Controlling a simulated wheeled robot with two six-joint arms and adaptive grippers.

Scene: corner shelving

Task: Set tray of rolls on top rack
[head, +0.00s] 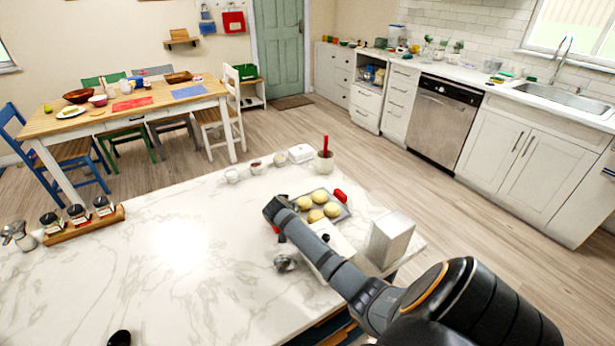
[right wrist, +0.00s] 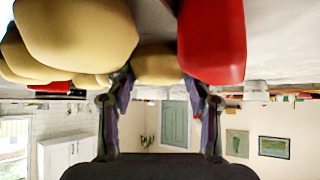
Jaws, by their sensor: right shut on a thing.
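A grey tray (head: 347,212) holding several pale round rolls (head: 320,197) rests on or just above the white marble counter in the head view. A red handle (head: 340,195) shows at its far right side, and a bit of red shows beside my gripper at its near left. My right gripper (head: 278,208) is at the tray's left edge, shut on the tray, partly hiding it. In the right wrist view the rolls (right wrist: 75,35) and a red handle (right wrist: 211,40) fill the top, by the fingers (right wrist: 158,90).
A white box (head: 391,240) stands close to the right of my forearm. A cup with a red utensil (head: 325,160) and small dishes (head: 256,166) are behind the tray. A spice rack (head: 84,224) is at left. The counter's left middle is clear.

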